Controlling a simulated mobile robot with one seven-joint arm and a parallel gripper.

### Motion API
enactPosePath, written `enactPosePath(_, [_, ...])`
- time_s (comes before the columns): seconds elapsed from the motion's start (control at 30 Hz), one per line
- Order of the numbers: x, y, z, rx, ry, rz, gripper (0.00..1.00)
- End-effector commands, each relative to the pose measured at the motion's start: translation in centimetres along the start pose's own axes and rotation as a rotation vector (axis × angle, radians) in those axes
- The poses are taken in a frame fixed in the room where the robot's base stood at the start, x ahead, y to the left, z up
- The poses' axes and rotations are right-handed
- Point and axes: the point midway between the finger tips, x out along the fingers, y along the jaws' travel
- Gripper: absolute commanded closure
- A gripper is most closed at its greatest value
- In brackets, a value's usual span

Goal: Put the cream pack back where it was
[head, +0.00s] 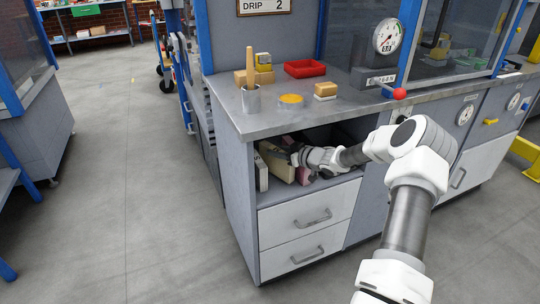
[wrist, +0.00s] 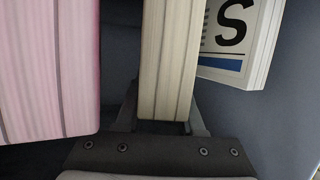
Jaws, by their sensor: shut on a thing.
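The cream pack (head: 276,163) stands in the open shelf compartment under the counter, between a white pack and a pink pack. In the wrist view the cream pack (wrist: 168,60) runs up the middle of the picture. My gripper (head: 294,157) reaches into the compartment from the right. In the wrist view my gripper (wrist: 163,118) has a finger on each side of the cream pack's near end and is shut on it. The fingertips are partly hidden. Whether the pack rests on the shelf floor cannot be told.
The pink pack (wrist: 48,65) stands close on the left in the wrist view, with a gap. The white pack (wrist: 240,40) with a black S is on the right, tilted. The compartment's side wall (head: 246,165) and the counter (head: 270,124) enclose the space. Drawers (head: 305,222) lie below.

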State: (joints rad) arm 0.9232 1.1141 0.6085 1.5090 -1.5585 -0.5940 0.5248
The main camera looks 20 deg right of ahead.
Motion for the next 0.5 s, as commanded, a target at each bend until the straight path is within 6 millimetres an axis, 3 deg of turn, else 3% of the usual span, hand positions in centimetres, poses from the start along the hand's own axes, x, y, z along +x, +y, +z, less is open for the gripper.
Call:
enactPosePath(0.17, [-0.49, 0.59, 0.99, 0.001, 0.003, 0.0, 1.0])
enactPosePath(0.5, [-0.59, 0.66, 1.08, 0.0, 0.003, -0.001, 1.0])
